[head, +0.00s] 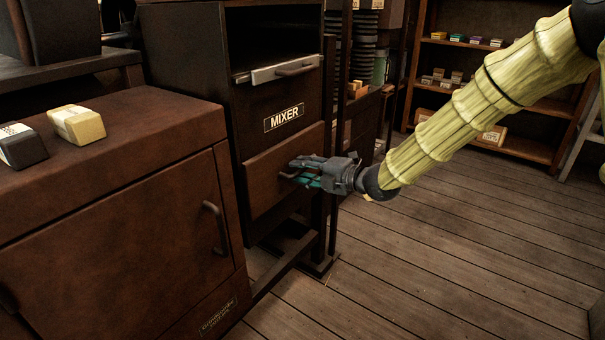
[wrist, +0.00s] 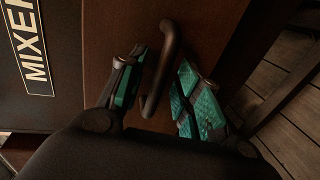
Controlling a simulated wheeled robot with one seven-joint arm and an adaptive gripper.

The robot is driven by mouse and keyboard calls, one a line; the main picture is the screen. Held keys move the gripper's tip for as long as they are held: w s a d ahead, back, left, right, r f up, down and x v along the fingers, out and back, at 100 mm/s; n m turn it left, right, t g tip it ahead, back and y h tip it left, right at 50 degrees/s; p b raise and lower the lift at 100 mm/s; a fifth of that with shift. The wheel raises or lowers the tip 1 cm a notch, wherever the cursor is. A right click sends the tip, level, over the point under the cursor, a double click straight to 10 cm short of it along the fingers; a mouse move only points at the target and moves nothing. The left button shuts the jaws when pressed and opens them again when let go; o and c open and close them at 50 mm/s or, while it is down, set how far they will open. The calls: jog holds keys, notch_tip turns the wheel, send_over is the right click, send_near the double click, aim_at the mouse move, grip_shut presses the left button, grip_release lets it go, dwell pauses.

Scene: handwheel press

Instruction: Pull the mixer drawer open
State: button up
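The mixer drawer (head: 265,180) is a brown front panel below the MIXER label (head: 284,117) on a dark cabinet. It looks closed or nearly flush. My gripper (head: 296,175) is at the drawer front, over its handle. In the wrist view the dark bar handle (wrist: 163,68) stands between the two teal-padded fingers of my gripper (wrist: 158,98). The fingers are open, with a gap on the right side of the handle; the left finger is close to it, and I cannot tell if it touches. In the head view my gripper hides most of the handle.
A brown cabinet (head: 120,235) with a side handle stands at the left, bearing a yellow block (head: 77,124) and a dark block (head: 20,146). An upper metal-edged tray (head: 280,70) sits above the label. Plank floor (head: 430,250) is clear at the right.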

jog(key=shift+w+a, duration=0.15)
jog(key=shift+a, duration=0.1)
grip_shut()
jog(key=shift+d, duration=0.1)
